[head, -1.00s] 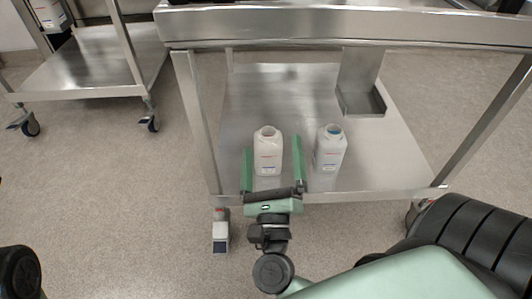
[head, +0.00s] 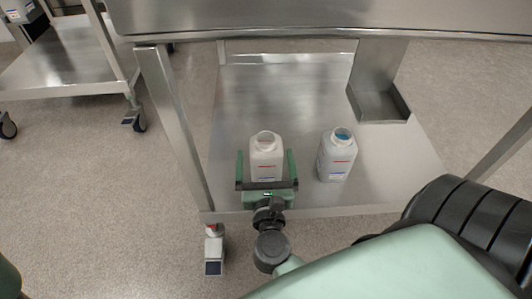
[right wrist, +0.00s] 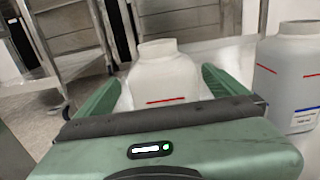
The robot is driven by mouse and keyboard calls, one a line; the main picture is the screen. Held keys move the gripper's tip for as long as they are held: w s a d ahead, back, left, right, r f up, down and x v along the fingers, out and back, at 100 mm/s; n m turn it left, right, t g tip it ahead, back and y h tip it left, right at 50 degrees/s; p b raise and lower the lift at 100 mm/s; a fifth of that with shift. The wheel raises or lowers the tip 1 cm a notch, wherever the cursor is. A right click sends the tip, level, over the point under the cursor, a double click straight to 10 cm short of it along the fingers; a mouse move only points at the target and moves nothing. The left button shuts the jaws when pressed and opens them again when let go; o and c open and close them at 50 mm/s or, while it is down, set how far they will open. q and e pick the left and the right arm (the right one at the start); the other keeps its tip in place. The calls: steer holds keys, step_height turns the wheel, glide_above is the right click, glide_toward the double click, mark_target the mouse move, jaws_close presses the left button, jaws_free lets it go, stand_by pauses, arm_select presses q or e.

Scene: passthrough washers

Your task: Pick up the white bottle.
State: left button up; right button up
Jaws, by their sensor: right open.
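The white bottle (head: 265,153) stands upright on the lower shelf of the steel table, and its open neck faces up. It also shows in the right wrist view (right wrist: 163,77). My right gripper (head: 267,160) is open, with one green finger on each side of the white bottle. The bottle's lower part is hidden behind the gripper's palm in the right wrist view. I cannot tell whether the fingers touch it. A second, greyish bottle with a blue opening (head: 337,156) stands upright to the right, outside the fingers; it also shows in the right wrist view (right wrist: 291,75). My left gripper is not in view.
The steel shelf (head: 225,110) is clear behind the bottles. A metal bracket (head: 380,100) hangs at the back right. The table's upper edge (head: 320,22) overhangs above, and a leg (head: 170,125) stands to the left. Another wheeled cart (head: 70,65) is at the far left.

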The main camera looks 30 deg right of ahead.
steer(key=b+x, duration=0.1)
steer(key=x, duration=0.3)
steer(key=shift+d, duration=0.25)
steer(key=c, duration=1.5)
